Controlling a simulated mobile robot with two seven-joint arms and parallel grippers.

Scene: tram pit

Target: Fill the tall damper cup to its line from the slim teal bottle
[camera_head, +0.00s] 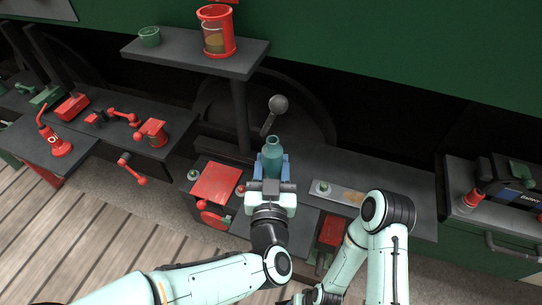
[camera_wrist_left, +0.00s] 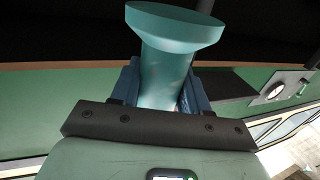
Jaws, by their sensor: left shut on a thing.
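The slim teal bottle (camera_head: 272,152) is between the blue-grey jaws of my left gripper (camera_head: 270,170), which is shut on it. The bottle looks roughly upright in the head view. In the left wrist view the teal bottle (camera_wrist_left: 168,75) shows a wide round end above the jaws. A tall red cup (camera_head: 217,32) with a see-through side stands on the raised shelf at upper left, apart from the bottle. It looks like the damper cup, with brownish contents in its lower part; I cannot make out a line.
A small green cup (camera_head: 149,37) stands on the raised dark shelf (camera_head: 185,58). A red oil can (camera_head: 54,141) and a shorter red cup (camera_head: 152,132) are on the left benches.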

